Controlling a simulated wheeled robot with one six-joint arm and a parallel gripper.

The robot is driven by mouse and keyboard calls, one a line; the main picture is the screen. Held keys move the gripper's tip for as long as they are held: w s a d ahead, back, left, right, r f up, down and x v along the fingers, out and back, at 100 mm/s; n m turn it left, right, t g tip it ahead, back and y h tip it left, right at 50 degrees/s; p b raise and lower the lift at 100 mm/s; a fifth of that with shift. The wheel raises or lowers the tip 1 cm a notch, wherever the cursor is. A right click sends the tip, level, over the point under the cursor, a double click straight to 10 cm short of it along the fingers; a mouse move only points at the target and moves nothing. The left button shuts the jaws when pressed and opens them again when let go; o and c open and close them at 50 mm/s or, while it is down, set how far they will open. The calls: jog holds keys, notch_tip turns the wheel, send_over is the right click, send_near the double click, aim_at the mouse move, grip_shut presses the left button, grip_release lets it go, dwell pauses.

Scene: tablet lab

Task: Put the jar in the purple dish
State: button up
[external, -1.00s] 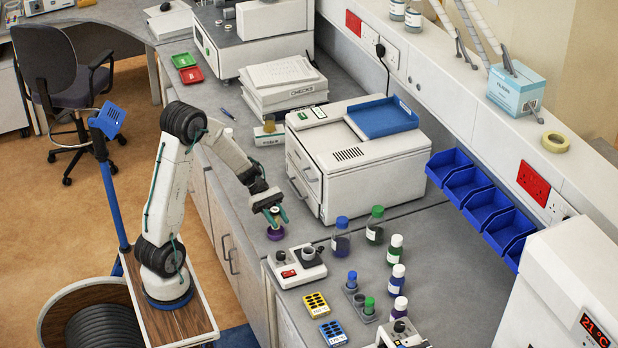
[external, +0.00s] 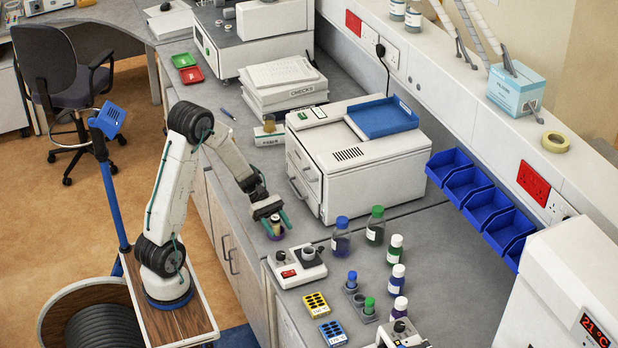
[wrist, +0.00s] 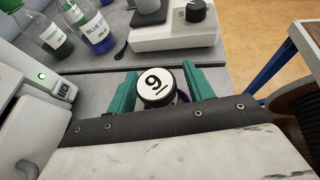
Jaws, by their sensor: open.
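The jar (wrist: 155,88) has a white lid marked 9 with a dark rim. It is between my gripper's two green fingers in the wrist view, with a narrow gap beside the lid. My gripper (wrist: 158,82) is open around it. In the external view my gripper (external: 275,221) is low over the bench, at the purple dish (external: 275,236). A sliver of the purple dish (wrist: 184,97) shows beside the jar in the wrist view. The jar appears to stand in the dish, but its lower part is hidden by my gripper.
A white instrument with a black knob (external: 297,266) stands just in front of the dish. A large white machine (external: 355,155) is to the right. Blue-capped (external: 341,237) and green-capped bottles (external: 375,226) stand nearby. The bench's front edge is close on the left.

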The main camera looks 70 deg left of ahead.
jog(key=v, duration=1.2)
jog(key=s+d+r+m+g+y, duration=0.2)
jog(key=s+d+r+m+y, duration=0.15)
jog(key=d, duration=0.25)
jog(key=s+d+r+m+g+y, duration=0.2)
jog(key=s+d+r+m, duration=0.1)
jog(key=s+d+m, duration=0.25)
jog(key=s+d+r+m+t+y, duration=0.2)
jog(key=s+d+r+m+y, duration=0.1)
jog(key=s+m+y, duration=0.5)
jog(key=shift+s+d+r+m+t, duration=0.2)
jog(key=shift+s+m+t, duration=0.2)
jog(key=shift+s+m, duration=1.45)
jog(key=shift+s+n, duration=0.25)
